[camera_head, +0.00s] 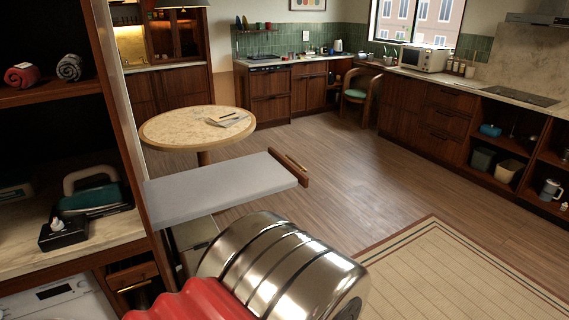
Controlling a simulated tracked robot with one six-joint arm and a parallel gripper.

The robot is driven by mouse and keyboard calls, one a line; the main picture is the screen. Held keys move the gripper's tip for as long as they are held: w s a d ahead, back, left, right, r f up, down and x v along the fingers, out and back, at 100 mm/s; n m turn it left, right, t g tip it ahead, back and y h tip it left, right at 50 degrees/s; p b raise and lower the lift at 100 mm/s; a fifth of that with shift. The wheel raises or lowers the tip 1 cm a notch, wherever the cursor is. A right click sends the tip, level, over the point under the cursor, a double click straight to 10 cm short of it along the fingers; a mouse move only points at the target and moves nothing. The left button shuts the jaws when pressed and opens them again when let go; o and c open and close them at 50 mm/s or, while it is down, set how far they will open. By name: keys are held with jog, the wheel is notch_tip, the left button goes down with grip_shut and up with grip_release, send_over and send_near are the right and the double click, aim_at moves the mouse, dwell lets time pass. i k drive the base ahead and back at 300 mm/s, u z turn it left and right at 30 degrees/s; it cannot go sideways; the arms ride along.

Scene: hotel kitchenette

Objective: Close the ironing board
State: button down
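The ironing board (225,187) is a flat pale grey board, pulled out of the tall wooden cabinet at the left. It sticks out level to the right over the floor. A narrow wooden front panel (289,167) with a dark handle strip closes off its far right end. My arm, a shiny metal cylinder with a red part, fills the bottom middle, in front of and below the board. It hides what lies under the board's near side. No gripper fingers show, and I see nothing held.
A round table (175,128) with papers on it stands just behind the board. The cabinet's left shelves hold an iron (90,192) and a tissue box (66,232). A rug (470,270) lies at the lower right. The wooden floor (340,165) right of the board is clear.

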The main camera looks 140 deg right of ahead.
aim_at(175, 199)
jog(key=k, duration=1.5)
jog(key=z, duration=3.8)
